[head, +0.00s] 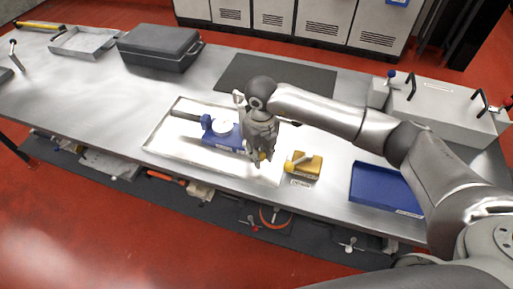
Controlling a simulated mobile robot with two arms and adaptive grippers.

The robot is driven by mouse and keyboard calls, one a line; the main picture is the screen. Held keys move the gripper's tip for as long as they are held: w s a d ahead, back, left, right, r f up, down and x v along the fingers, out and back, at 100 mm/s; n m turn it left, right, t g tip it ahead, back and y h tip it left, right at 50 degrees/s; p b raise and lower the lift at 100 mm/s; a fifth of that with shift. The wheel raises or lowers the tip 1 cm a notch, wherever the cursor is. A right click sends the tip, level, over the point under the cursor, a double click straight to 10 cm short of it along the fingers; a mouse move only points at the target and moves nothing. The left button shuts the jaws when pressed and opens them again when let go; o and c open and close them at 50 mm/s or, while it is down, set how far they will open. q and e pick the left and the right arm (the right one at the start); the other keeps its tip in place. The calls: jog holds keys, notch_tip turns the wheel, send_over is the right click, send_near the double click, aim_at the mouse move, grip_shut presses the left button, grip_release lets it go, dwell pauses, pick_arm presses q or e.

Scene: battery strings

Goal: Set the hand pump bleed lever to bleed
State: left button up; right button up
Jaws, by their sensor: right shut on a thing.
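The hand pump (222,134) is a blue body with a round white gauge face and a dark handle toward the left. It lies in a shallow white tray (165,150) on the steel bench. My right gripper (259,157) points down at the pump's right end, near the tray's right side. It is shut on a small part there with a yellow bit showing, apparently the bleed lever; the fingers hide most of it, so its setting cannot be told. My left gripper is not in view.
A yellow block with a pale lever (305,166) stands just right of the tray. A blue tray (385,187) lies farther right, and a grey box with black handles (435,105) stands behind it. A dark mat (235,75) and a dark case (155,48) lie farther back.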

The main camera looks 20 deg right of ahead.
jog(key=shift+s+a+m, duration=0.15)
jog(key=shift+a+m, duration=0.45)
jog(key=shift+m, duration=0.3)
jog(key=shift+a+m+p, duration=0.4)
jog(key=shift+a+m, duration=0.3)
jog(key=shift+m, duration=0.4)
jog(key=shift+a, duration=0.1)
jog(key=shift+a+m, duration=0.85)
jog(key=shift+m, duration=0.55)
